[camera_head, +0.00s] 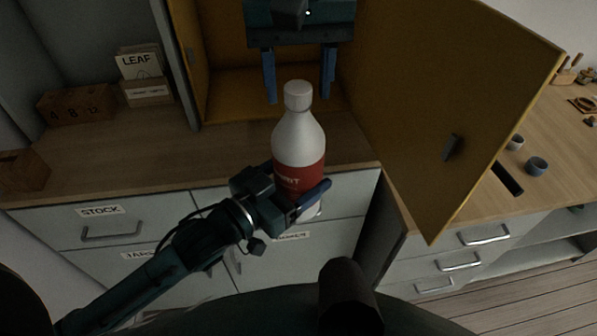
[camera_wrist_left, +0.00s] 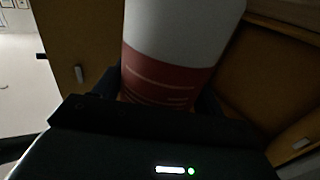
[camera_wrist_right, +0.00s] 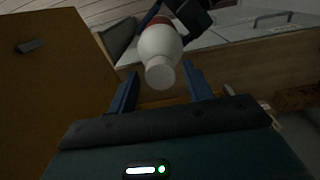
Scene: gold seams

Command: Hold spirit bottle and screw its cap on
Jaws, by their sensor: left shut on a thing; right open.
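The spirit bottle (camera_head: 299,150) is white with a red label and stands upright in front of the counter edge. Its white cap (camera_head: 298,95) sits on top of the neck; I cannot tell how tightly it is seated. My left gripper (camera_head: 298,196) is shut on the lower part of the bottle, and the red label fills the left wrist view (camera_wrist_left: 165,75). My right gripper (camera_head: 299,80) is open above, pointing down, its blue fingers on either side of the cap without touching it. The right wrist view shows the cap (camera_wrist_right: 160,75) between and beyond the fingertips.
An open yellow cabinet door (camera_head: 455,110) stands to the right of the bottle. Behind is the yellow cabinet interior (camera_head: 235,90). The wooden counter (camera_head: 130,160) holds wooden boxes (camera_head: 75,103) at left. Small cups (camera_head: 536,166) stand on the right counter.

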